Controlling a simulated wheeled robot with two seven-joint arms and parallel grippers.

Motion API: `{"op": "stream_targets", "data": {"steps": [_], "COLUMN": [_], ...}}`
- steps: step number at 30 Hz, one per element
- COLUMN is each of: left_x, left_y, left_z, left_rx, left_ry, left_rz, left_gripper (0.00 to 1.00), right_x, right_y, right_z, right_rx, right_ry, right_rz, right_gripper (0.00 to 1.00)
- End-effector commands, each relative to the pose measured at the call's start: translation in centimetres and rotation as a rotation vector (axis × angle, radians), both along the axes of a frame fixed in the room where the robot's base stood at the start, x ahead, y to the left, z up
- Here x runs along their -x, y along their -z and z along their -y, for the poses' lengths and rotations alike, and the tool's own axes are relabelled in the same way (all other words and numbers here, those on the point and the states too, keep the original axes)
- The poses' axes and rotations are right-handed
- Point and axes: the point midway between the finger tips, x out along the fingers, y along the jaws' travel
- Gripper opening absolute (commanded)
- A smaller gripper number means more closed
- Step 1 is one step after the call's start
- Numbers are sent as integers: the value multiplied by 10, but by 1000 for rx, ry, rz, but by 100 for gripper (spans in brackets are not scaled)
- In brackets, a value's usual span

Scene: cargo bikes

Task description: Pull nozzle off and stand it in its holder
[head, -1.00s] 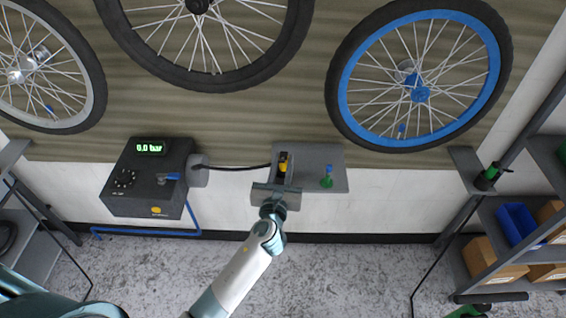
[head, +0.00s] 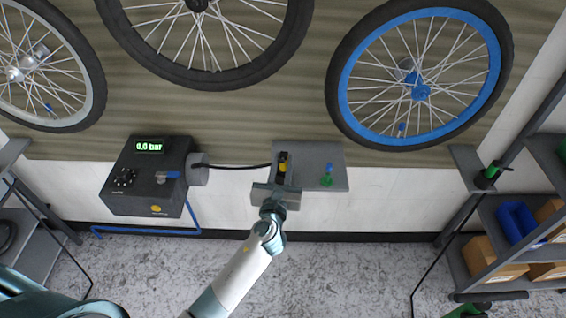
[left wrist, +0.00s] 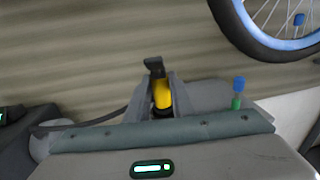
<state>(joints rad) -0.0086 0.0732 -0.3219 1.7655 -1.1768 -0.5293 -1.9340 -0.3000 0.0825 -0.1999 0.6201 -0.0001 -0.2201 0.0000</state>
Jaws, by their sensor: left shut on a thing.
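The nozzle (head: 283,166) is yellow with a black head and sits over the small grey shelf plate (head: 335,178). My left gripper (head: 279,178) is shut on it, with one finger on each side. In the left wrist view the nozzle (left wrist: 162,92) stands up between the two grey fingers, its black head above them. Its lower end is hidden by the gripper. A green stem with a blue cap (head: 328,176) stands on the plate to the right of the nozzle. I cannot make out a separate holder. My right gripper is not in view.
A dark hose (head: 235,168) runs from the nozzle left to a black pump box (head: 148,180) reading 0.0 bar. Bike wheels hang above, one with a blue rim (head: 345,88). Shelves with boxes (head: 492,262) stand at the right.

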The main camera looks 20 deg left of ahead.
Motion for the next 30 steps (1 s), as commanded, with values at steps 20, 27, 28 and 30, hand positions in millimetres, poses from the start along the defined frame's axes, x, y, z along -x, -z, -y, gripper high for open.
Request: {"op": "stream_targets", "data": {"steps": [20, 27, 28, 30], "left_x": [0, 0, 0, 0], "left_y": [12, 12, 12, 12], "left_z": [0, 0, 0, 0], "left_rx": [0, 0, 0, 0], "left_ry": [1, 0, 0, 0], "left_rz": [1, 1, 1, 1], "left_gripper": [1, 43, 43, 43], "right_x": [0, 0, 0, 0], "right_y": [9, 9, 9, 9], "right_z": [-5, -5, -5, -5], "right_rx": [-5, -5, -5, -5], "right_ry": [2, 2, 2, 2], "right_rz": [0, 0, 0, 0], "right_gripper": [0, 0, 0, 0]}}
